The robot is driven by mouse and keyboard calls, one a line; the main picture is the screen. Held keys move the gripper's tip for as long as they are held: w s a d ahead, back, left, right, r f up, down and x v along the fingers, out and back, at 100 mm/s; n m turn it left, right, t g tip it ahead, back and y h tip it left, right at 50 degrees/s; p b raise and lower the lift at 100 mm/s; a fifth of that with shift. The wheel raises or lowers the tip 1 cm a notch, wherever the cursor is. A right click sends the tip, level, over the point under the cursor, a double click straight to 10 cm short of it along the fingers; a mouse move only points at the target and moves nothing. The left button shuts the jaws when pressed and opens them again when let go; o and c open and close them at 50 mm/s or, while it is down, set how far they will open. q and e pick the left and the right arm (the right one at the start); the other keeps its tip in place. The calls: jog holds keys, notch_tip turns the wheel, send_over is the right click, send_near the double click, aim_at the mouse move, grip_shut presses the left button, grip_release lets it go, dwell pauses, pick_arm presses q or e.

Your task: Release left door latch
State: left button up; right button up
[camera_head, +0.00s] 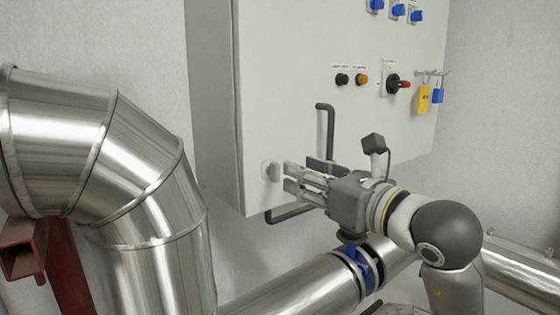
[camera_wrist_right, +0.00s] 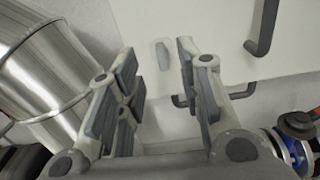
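The light grey latch (camera_head: 269,170) sits near the lower left edge of the cabinet door (camera_head: 285,90). My right gripper (camera_head: 288,177) is open, with its fingertips pointing left, close to the latch. In the right wrist view the latch (camera_wrist_right: 163,54) shows in the gap between the two spread fingers (camera_wrist_right: 157,56). The gap there looks empty, and I cannot tell whether any finger touches the latch. My left gripper is not in view.
A dark bent handle (camera_head: 330,125) stands out from the door above my right gripper, and a dark bar (camera_head: 288,214) lies below it. Large metal pipes (camera_head: 150,185) fill the left.

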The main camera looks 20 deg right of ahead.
aim_at(279, 165)
jog(key=p+x, duration=0.2)
jog(key=x, duration=0.4)
jog(key=shift+w+r, duration=0.1)
jog(key=shift+w+a, duration=0.25)
jog(key=shift+w, duration=0.4)
grip_shut()
